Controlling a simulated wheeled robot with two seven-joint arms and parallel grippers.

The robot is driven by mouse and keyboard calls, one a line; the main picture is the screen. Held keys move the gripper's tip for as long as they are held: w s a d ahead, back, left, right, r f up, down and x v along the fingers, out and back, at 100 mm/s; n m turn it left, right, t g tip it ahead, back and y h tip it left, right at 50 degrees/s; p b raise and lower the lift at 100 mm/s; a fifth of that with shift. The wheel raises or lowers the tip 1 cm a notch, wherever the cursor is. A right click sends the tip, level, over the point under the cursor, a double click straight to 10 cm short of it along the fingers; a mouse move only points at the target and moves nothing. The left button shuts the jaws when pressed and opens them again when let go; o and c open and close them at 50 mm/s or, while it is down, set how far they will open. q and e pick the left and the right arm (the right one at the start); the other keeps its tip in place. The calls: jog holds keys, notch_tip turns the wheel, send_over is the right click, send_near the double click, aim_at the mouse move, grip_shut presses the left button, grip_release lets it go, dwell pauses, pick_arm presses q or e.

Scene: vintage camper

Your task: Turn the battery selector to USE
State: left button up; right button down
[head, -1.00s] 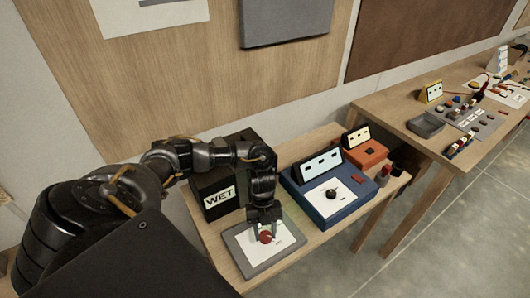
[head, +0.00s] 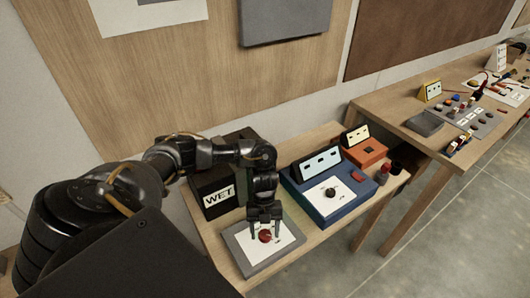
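A red round knob (head: 265,237) sits on a white plate on a flat grey panel (head: 262,262) near the front of the wooden bench; I take it to be the battery selector. My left gripper (head: 266,234) points down over it, with its fingers spread on either side of the knob and a gap between them and it. The gripper is open and holds nothing. The labels on the plate are too small to read, and the gripper partly hides the plate. My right gripper is not in view.
A black box with a "WET" sign (head: 220,196) stands behind the panel. A blue box (head: 322,208) with a black knob is to the right, and an orange box (head: 367,154) is beyond it. A second bench (head: 400,110) with several small items stands farther right.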

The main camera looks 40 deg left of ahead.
pick_arm(q)
jog(key=v, duration=1)
jog(key=shift+r+b, duration=0.35)
jog(key=shift+r, duration=0.05)
jog(key=shift+w, duration=0.15)
